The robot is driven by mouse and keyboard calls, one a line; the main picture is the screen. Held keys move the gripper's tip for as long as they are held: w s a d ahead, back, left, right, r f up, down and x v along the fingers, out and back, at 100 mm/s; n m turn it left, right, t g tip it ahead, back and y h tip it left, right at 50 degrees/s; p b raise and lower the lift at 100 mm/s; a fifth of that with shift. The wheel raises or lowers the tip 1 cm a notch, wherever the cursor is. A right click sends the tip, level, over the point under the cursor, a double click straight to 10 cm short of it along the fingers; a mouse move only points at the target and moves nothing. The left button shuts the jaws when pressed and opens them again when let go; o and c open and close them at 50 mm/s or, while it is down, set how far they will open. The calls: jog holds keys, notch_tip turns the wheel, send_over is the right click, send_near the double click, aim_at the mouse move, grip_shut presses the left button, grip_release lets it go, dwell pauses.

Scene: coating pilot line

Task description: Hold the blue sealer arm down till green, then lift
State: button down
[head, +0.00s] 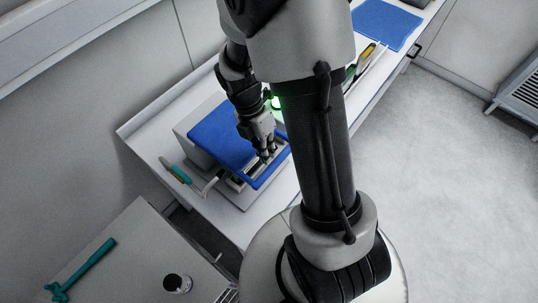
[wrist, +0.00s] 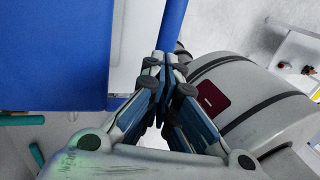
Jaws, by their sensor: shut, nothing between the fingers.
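The sealer (head: 190,137) sits on the white bench with its blue arm (head: 270,177) low across the front, beside a broad blue top (head: 215,130). A green light (head: 276,102) glows behind my arm. My gripper (head: 267,157) is shut and empty, pointing down at the blue arm's bar. In the wrist view the shut fingertips (wrist: 160,65) meet the end of the narrow blue bar (wrist: 173,25). They look in contact, but any small gap is hidden. The broad blue top (wrist: 55,50) fills the upper left there.
A teal-handled tool (head: 175,171) lies left of the sealer. A teal hammer (head: 80,270) and a dark jar (head: 177,284) are on the nearer table. A blue mat (head: 386,22) and a yellow-handled tool (head: 366,52) lie farther along the bench.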

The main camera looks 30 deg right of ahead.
jog(key=shift+x, duration=0.95)
jog(key=shift+b+x, duration=0.6)
jog(key=shift+x, duration=0.6)
jog(key=shift+w+a, duration=0.1)
jog(key=shift+r, duration=0.1)
jog(key=p+v, duration=0.4)
jog(key=v, duration=1)
jog(key=shift+s+r+p, duration=0.2)
jog(key=shift+p, duration=0.1)
jog(key=c, duration=2.3)
grip_release()
